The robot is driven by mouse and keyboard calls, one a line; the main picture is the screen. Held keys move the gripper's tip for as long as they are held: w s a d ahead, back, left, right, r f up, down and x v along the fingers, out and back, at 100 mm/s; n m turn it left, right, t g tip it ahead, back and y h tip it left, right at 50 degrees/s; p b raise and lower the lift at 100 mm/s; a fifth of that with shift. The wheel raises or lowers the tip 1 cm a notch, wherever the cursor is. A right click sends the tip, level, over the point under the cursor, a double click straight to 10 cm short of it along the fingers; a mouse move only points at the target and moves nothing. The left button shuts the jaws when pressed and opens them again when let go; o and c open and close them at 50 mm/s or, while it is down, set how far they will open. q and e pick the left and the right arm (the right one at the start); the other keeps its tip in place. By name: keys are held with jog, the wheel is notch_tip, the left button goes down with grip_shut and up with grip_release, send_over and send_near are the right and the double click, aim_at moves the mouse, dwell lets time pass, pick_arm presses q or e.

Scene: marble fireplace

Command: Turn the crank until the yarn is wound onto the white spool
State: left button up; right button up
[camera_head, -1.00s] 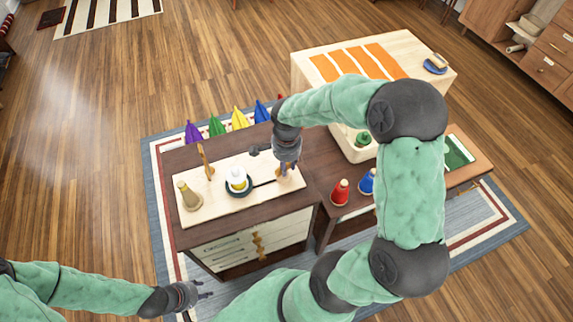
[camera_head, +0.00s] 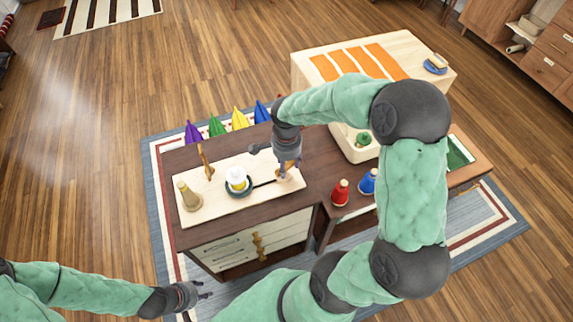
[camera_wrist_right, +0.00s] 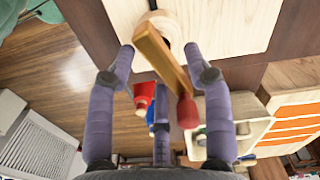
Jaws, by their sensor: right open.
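The white spool (camera_head: 237,175) stands upright on a dark green disc (camera_head: 240,191) at the middle of a pale board (camera_head: 217,210). A tan cone (camera_head: 189,199) stands at the board's left end, with a wooden post (camera_head: 206,163) behind. Yarn strands are too small to make out. My right gripper (camera_head: 287,171) is over the crank at the board's right end. In the right wrist view, the wooden crank arm (camera_wrist_right: 163,58) and its red knob (camera_wrist_right: 187,112) lie between the spread fingers of that gripper (camera_wrist_right: 159,62). My left gripper (camera_head: 207,289) is open and empty, low in front of the cabinet.
The board lies on a dark brown cabinet (camera_head: 262,222). Purple, green, yellow and blue cones (camera_head: 240,119) stand behind it. A red bottle-shaped object (camera_head: 340,193) and a blue one (camera_head: 367,182) stand on the right-hand surface. Floor at the left is clear.

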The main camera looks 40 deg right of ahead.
aim_at(287, 167)
notch_tip(287, 167, up, 11)
dwell(0.4)
pick_arm(q)
jog(key=shift+s, duration=0.1)
dwell(0.4)
